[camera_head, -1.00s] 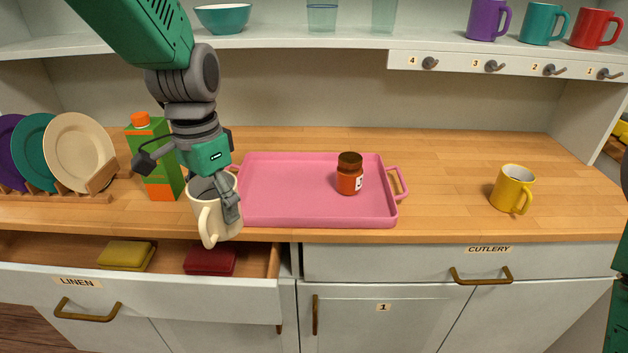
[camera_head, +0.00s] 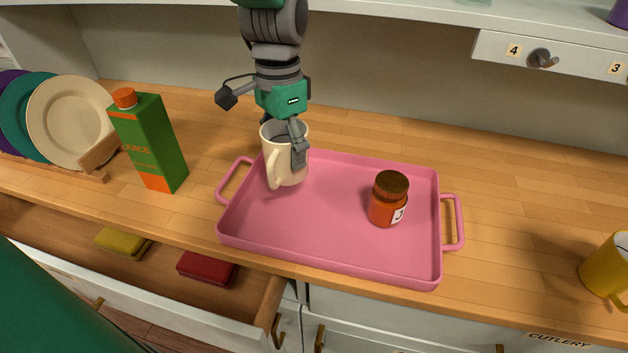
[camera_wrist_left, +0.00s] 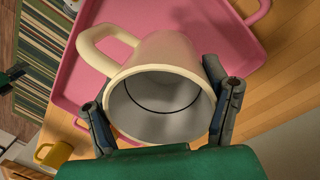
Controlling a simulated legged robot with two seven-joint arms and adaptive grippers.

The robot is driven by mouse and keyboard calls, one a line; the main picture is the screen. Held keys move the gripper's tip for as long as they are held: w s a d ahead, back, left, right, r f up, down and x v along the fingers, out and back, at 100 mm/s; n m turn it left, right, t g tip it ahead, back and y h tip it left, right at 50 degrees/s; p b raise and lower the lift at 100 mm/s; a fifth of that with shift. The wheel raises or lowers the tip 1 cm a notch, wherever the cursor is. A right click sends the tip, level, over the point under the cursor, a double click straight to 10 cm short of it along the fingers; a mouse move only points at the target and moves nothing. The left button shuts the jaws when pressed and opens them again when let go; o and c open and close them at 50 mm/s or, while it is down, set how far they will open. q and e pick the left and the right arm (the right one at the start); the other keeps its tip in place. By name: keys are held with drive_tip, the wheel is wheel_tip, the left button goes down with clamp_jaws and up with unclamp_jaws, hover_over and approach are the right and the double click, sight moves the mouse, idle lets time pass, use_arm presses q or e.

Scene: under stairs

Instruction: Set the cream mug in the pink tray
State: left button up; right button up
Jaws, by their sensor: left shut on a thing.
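The cream mug (camera_head: 284,160) is held upright by my left gripper (camera_head: 285,140), which comes down from above. The mug is over the back left corner of the pink tray (camera_head: 330,258); I cannot tell whether it touches the tray floor. In the left wrist view the fingers (camera_wrist_left: 163,112) press on both sides of the mug (camera_wrist_left: 165,60), and its open rim faces the camera. The pink tray (camera_wrist_left: 75,75) shows behind it.
An orange jar (camera_head: 387,200) with a brown lid stands in the tray's right half. A juice carton (camera_head: 150,140) stands left of the tray, near racked plates (camera_head: 68,122). A yellow mug (camera_head: 608,268) is at the far right. The linen drawer (camera_head: 165,290) is open in front.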

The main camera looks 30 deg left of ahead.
sight(286, 121)
use_arm(q)
drive_tip(key=f, duration=0.4)
drive_tip(key=shift+w+d+f, duration=0.2)
drive_tip(key=shift+w+d, duration=0.05)
drive_tip(key=shift+d, duration=0.05)
wheel_tip(286, 121, down, 2)
drive_tip(key=shift+s+f+b, duration=0.15)
drive_tip(key=shift+b, duration=0.25)
drive_tip(key=shift+a+f, duration=0.1)
drive_tip(key=shift+f, duration=0.25)
drive_tip(key=shift+a, duration=0.1)
drive_tip(key=o, duration=1.8)
drive_tip(key=r, duration=0.4)
drive_tip(key=r+p, duration=0.1)
drive_tip(key=r, duration=0.3)
drive_tip(key=w+r, duration=0.1)
drive_tip(key=r, duration=0.3)
drive_tip(key=shift+w+a+p, duration=0.1)
drive_tip(key=shift+a+p, duration=0.05)
drive_tip(key=shift+p, duration=0.2)
